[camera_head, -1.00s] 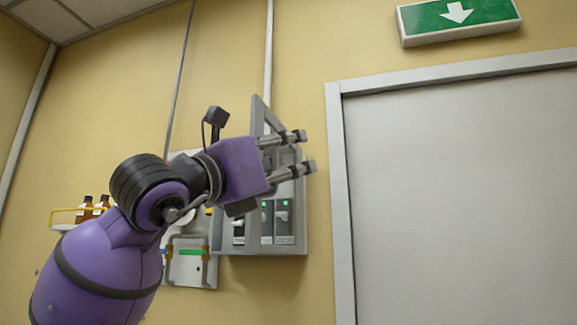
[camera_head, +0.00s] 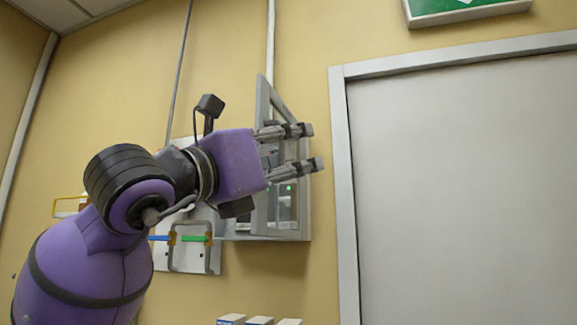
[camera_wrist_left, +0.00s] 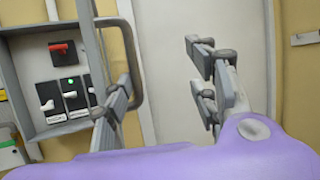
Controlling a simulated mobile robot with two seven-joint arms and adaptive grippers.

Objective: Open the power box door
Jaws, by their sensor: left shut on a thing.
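The power box (camera_head: 304,222) is a grey wall box. Its grey-framed door (camera_head: 263,100) stands out from the box at an angle, partly open. In the left wrist view the door frame (camera_wrist_left: 96,48) and its bar handle (camera_wrist_left: 132,48) rise beside the left finger. My left gripper (camera_head: 318,147) is at the door, shut on it. Its two fingers show well apart in the left wrist view (camera_wrist_left: 163,88), and the exact contact is unclear. The box's inside shows a red switch (camera_wrist_left: 62,48) and lever switches (camera_wrist_left: 72,94). My right gripper is not in view.
A grey room door (camera_head: 460,190) with a pale frame (camera_head: 342,180) is just right of the box. A wall panel (camera_head: 190,258) with blue and green handles is to its left. Small boxes (camera_head: 260,321) show at the bottom edge.

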